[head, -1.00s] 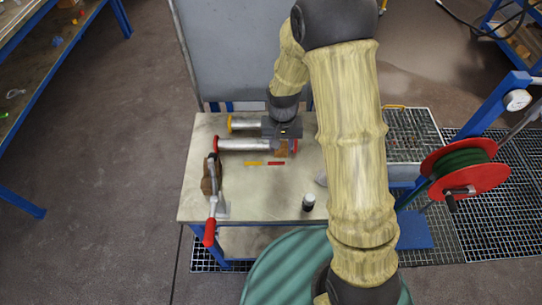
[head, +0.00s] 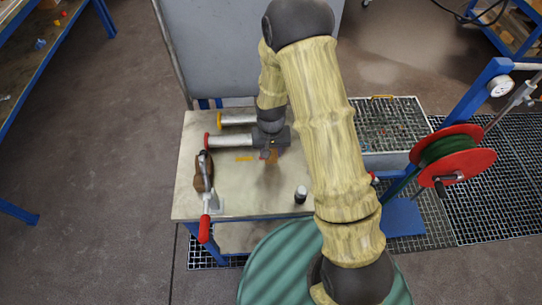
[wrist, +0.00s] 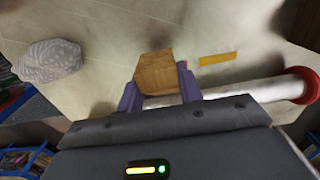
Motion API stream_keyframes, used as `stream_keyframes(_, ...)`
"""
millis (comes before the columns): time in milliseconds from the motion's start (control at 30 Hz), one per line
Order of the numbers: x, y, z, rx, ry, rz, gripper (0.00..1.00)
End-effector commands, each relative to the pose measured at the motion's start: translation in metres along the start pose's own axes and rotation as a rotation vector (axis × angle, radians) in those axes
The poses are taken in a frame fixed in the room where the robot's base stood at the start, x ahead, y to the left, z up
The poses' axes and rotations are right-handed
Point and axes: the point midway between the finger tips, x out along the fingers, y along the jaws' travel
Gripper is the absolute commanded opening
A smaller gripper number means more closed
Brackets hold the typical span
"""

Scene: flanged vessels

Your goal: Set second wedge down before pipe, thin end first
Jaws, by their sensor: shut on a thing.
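My gripper (wrist: 160,92) is shut on a wooden wedge (wrist: 155,72), with one purple finger on each side of it. In the head view the wedge (head: 271,157) shows below the gripper (head: 270,151), on the near side of the red-flanged pipe (head: 231,140). The pipe also lies behind the fingers in the wrist view (wrist: 262,91), its red flange at the right. I cannot tell whether the wedge touches the table (head: 246,194). My gripper hides the pipe's right part in the head view. No other wedge is clearly visible.
A yellow strip (head: 243,159) lies on the table beside the wedge. A second pipe (head: 236,120) with a yellow flange lies behind the first. A pale patterned cloth-like thing (wrist: 48,60) lies apart.

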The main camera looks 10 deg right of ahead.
Motion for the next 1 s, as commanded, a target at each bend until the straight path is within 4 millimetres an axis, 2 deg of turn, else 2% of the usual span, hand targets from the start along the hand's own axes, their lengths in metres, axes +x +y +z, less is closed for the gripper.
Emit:
stream_keyframes(233, 0.031, 0.000, 0.001, 0.000, -0.003, 0.001, 0.10)
stream_keyframes(633, 0.036, 0.000, 0.000, 0.000, 0.000, 0.000, 0.10)
stream_keyframes(667, 0.035, 0.000, 0.000, 0.000, 0.001, 0.000, 0.42)
stream_keyframes(733, 0.035, 0.000, 0.000, 0.000, 0.000, 0.000, 0.55)
stream_keyframes(1000, 0.035, 0.000, 0.000, 0.000, 0.000, 0.000, 0.58)
